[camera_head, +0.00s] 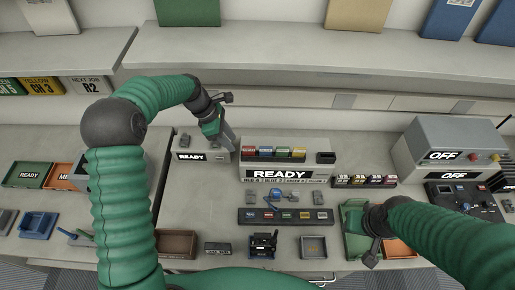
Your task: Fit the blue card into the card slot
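A rack marked READY (280,173) stands at the middle of the bench with several coloured cards in its top, a blue card (265,152) among them. Below it a lower strip (300,222) has several coloured marks, blue among them. A small blue piece (284,195) lies between the two. I cannot tell for certain which opening is the card slot. My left gripper (222,140) points down just left of the READY rack, beside a small READY box (191,157); its fingertips are too small to read. My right gripper (371,252) is low, over a green tray (352,226), its fingers partly hidden.
Grey boxes marked OFF (445,140) stand at the right. A row of dark-labelled items (364,181) lies beside the READY rack. A brown tray (178,243) and a black device (263,244) are at the front edge. Long shelves (300,48) run behind the bench.

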